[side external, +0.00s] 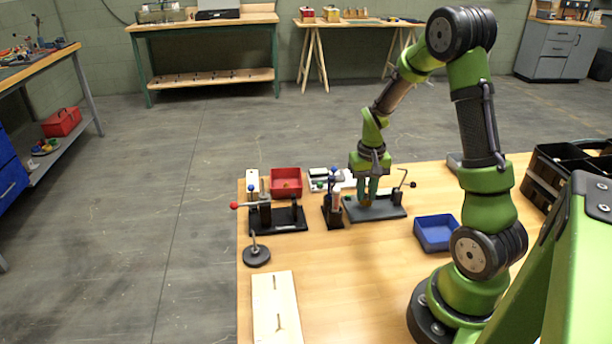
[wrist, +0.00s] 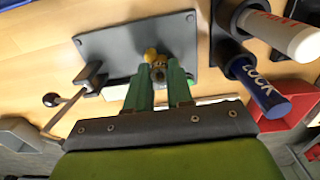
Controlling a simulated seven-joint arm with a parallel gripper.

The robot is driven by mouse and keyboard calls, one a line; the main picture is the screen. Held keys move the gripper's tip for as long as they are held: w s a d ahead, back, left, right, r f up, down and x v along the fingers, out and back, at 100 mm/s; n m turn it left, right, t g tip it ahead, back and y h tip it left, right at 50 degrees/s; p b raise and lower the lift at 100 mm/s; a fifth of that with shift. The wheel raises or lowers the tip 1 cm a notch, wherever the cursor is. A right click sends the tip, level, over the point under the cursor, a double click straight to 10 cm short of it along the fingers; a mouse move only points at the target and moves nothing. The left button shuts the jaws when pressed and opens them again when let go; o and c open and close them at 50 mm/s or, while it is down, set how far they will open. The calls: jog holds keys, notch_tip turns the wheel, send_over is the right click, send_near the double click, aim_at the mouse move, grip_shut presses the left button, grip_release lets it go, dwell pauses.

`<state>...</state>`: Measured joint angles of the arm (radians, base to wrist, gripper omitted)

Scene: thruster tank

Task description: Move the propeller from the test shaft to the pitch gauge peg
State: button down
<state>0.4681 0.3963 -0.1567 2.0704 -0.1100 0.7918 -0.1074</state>
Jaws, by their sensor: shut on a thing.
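My gripper (side external: 370,189) points down over a dark plate fixture (side external: 384,208) that has a bent lever with a dark ball end. In the wrist view, my gripper's green fingers (wrist: 160,76) are closed on a small brass-yellow thing, which appears to be the propeller (wrist: 151,55). The fingers hide most of it, and I cannot tell whether it still touches a shaft. The plate also shows in the wrist view (wrist: 115,45) behind the fingertips. A round dark base with an upright peg (side external: 257,254) stands at the table's left; I cannot tell whether it is the pitch gauge.
A black fixture with a red-ball lever (side external: 290,219) stands left. A dark stand with blue-topped handles (side external: 333,212) is close beside my gripper; its blue handle (wrist: 262,92) reads LOCK. A red tray (side external: 286,175), blue tray (side external: 437,233) and board (side external: 276,310) lie around. The front middle is clear.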

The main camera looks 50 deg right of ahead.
jog(key=shift+f, duration=0.15)
jog(key=shift+f, duration=0.25)
dwell(0.3)
jog(key=c, duration=0.9)
grip_release()
notch_tip(320, 180, up, 21)
jog(key=shift+f, duration=0.1)
dwell(0.4)
